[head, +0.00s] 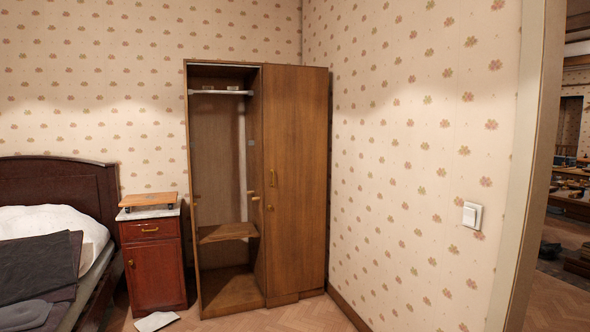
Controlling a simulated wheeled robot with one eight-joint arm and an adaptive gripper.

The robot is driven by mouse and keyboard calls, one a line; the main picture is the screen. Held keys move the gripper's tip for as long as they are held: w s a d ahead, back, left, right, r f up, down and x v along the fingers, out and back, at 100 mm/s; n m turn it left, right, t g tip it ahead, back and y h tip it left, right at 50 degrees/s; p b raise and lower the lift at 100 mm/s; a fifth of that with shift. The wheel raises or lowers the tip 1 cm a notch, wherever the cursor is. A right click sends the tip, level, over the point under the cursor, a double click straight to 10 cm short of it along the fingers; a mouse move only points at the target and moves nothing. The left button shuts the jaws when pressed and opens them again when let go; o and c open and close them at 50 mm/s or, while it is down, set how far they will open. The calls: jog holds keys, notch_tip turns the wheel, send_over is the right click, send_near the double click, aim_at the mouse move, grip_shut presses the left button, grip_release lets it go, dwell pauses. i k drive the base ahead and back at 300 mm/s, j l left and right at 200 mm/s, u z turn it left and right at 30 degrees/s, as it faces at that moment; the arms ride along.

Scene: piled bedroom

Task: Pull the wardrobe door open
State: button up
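The brown wooden wardrobe (226,229) stands in the room's corner in the head view. Its left part is open to view, showing a white rail (221,92), a low shelf and the inner back wall. A tall wooden door panel (298,150) covers the right part. Small brass-coloured fittings (272,178) show near that panel's left edge, and a small handle-like piece (255,198) sticks out beside it. I cannot tell whether this panel is fully closed or slightly ajar. No separate left door is clearly visible. My gripper is not in view.
A red-brown nightstand (155,270) with a wooden board (148,200) on top stands left of the wardrobe. A white flat item (156,321) lies on the floor before it. A bed (60,185) is far left. A doorway frame (530,170) is at right.

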aim_at(295, 98)
jog(key=i+j+z, duration=0.1)
jog(key=i, duration=0.4)
jog(key=i+j, duration=0.3)
jog(key=i, duration=0.2)
jog(key=i+j+z, duration=0.15)
jog(key=i, duration=0.35)
jog(key=i+j, duration=0.3)
jog(key=i, duration=0.2)
jog(key=z, duration=0.05)
